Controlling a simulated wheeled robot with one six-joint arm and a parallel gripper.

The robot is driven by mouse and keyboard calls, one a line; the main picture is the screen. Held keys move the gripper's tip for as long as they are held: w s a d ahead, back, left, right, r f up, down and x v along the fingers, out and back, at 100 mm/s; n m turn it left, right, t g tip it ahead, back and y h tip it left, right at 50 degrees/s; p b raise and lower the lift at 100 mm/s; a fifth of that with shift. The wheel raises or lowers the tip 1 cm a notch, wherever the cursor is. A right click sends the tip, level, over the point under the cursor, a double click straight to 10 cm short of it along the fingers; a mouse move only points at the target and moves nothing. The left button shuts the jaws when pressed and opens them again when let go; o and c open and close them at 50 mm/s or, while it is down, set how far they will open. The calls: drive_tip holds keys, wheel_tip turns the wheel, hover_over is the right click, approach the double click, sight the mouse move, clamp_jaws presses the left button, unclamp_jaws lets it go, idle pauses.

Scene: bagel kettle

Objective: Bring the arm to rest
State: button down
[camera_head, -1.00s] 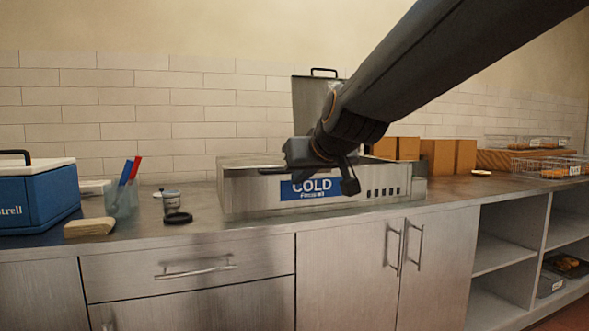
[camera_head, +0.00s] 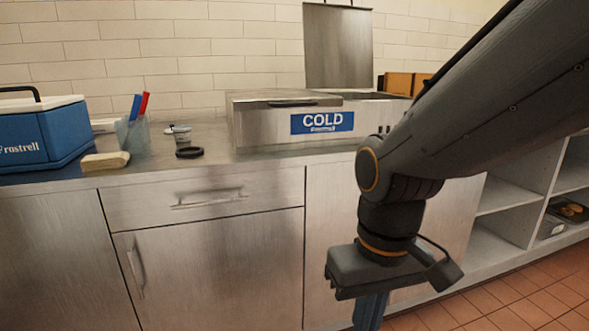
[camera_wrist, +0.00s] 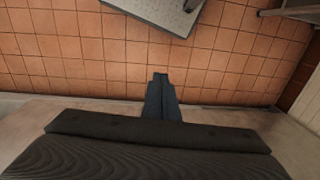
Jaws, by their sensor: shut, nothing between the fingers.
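My arm comes in from the upper right of the head view and bends downward in front of the counter cabinets. My gripper (camera_head: 370,312) points down at the bottom of that view, with its fingertips cut off by the picture edge. In the wrist view my gripper (camera_wrist: 160,78) shows two dark fingers together, with nothing between them. Below it is the tiled floor (camera_wrist: 100,60).
The steel counter carries a COLD unit (camera_head: 262,128) with one lid raised, a blue cooler (camera_head: 35,135), a pen cup (camera_head: 135,137), a small jar (camera_head: 181,136) and a black lid (camera_head: 190,152). Open shelves (camera_head: 505,195) stand at the right.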

drive_tip(key=d+r+m+p, duration=0.3)
drive_tip(key=d+r+p, duration=0.6)
drive_tip(key=p, duration=0.8)
drive_tip(key=shift+w+r+h+p, duration=0.2)
drive_tip(key=shift+r+h+p, duration=0.15)
drive_tip(key=shift+r, duration=0.55)
drive_tip(key=c, duration=2.5)
unclamp_jaws()
drive_tip(key=shift+d, duration=0.1)
